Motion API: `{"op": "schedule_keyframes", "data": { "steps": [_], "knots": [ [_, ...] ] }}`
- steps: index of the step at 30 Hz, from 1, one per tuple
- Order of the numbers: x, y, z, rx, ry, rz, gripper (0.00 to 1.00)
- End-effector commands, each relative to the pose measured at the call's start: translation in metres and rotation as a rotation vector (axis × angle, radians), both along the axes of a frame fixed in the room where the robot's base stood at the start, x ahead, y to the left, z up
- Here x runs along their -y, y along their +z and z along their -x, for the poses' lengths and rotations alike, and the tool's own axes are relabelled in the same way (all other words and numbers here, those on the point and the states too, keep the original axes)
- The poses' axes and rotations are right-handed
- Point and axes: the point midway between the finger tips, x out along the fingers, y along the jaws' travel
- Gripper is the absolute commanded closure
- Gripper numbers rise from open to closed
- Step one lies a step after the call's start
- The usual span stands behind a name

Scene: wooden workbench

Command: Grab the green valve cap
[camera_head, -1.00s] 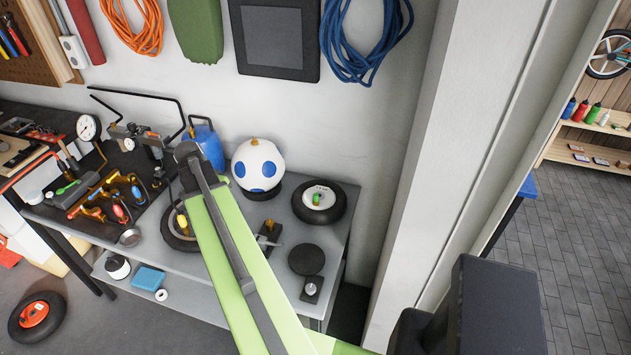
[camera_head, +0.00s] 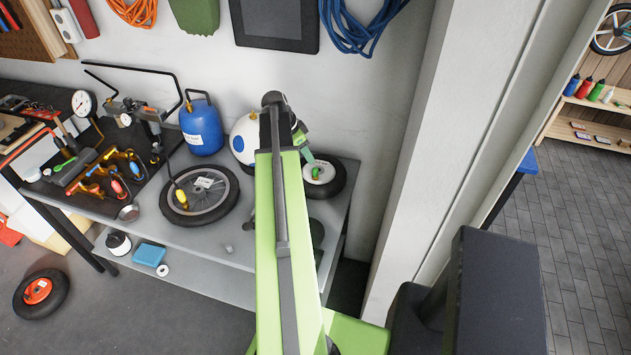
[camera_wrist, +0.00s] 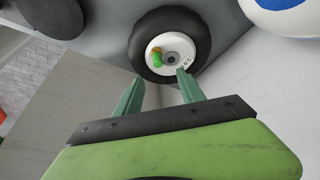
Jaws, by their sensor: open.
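The green valve cap (camera_wrist: 157,60) shows in the wrist view on the white hub of a small black-tyred wheel (camera_wrist: 140,45). It also shows in the head view (camera_head: 316,173), on the same wheel (camera_head: 337,183) at the right end of the grey bench. My gripper (camera_wrist: 158,85) is open, with two green fingers spread apart and nothing between them. In the wrist view the cap lies just beyond the fingertips, roughly in line with the gap. In the head view my arm hides part of the bench, and the gripper is near the wheel's left side.
A larger wheel with a yellow cap (camera_head: 212,197) and a blue canister (camera_head: 201,127) are further left. A wall and pillar (camera_head: 420,150) bound the right side.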

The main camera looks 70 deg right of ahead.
Motion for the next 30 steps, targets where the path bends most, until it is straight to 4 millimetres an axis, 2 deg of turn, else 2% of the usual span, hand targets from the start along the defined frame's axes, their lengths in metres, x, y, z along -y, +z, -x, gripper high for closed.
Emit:
{"op": "schedule_keyframes", "data": {
  "steps": [1,3,6,10,13,21,29,30],
  "knots": [
    [0.004,-0.022,0.003,0.0,-0.001,0.0,0.54],
    [0.008,-0.034,0.007,0.0,-0.001,0.0,0.54],
    [0.011,-0.041,0.01,0.0,0.001,0.0,0.54],
    [0.012,-0.039,0.01,-0.001,0.002,-0.001,0.54],
    [0.012,-0.045,0.011,0.0,0.001,0.0,0.54],
    [0.019,-0.088,0.022,0.0,0.0,-0.001,0.54],
    [0.021,-0.087,0.023,-0.001,0.002,-0.001,0.54],
    [0.021,-0.087,0.023,-0.001,0.002,-0.001,0.56]
  ]
}}
